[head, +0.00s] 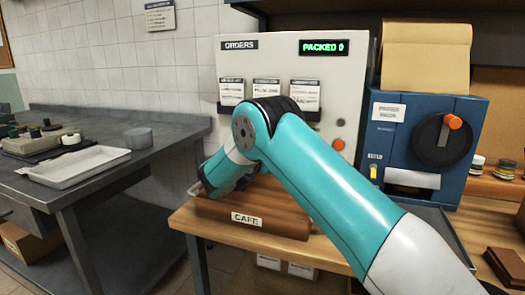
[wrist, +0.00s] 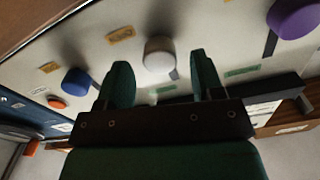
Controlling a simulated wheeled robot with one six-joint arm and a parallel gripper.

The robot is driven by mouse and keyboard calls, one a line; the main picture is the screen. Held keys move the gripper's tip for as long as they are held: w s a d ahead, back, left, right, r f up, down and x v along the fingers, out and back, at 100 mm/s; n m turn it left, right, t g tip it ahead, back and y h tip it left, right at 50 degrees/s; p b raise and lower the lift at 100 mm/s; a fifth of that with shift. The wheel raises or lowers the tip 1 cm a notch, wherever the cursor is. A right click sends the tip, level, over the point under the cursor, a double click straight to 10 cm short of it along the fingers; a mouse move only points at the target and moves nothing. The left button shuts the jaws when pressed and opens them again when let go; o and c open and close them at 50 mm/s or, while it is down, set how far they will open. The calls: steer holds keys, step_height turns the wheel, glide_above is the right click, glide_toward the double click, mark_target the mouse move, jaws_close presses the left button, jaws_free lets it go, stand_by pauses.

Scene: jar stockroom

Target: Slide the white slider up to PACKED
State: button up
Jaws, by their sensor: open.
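In the wrist view the white slider knob (wrist: 158,53) stands out from a pale panel, with a short dark slot showing just below it in the picture. A yellow label (wrist: 120,36) and a green label (wrist: 162,89) lie near it; their words are too small to read. My gripper (wrist: 160,65) is open, with one finger on each side of the white knob in the picture; I cannot tell whether they touch it. In the head view the orders panel (head: 226,53) has a lit display (head: 323,47) reading PACKED 0. My arm hides the sliders there.
A blue knob (wrist: 75,82) and a purple knob (wrist: 293,18) flank the white one. Order cards (head: 305,94) sit above my arm on the panel. A blue machine with a crank (head: 442,139) stands right. A brown CAFE box (head: 280,222) lies below my arm.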

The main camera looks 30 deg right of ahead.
steer(key=shift+x, duration=0.95)
jaws_close()
steer(key=shift+r+b, duration=0.45)
steer(key=shift+r, duration=2.35)
jaws_free()
steer(key=shift+s+a+f, duration=0.1)
steer(key=shift+a, duration=0.05)
steer(key=b+v, duration=0.2)
steer(key=v, duration=1.5)
steer(key=shift+b, duration=0.4)
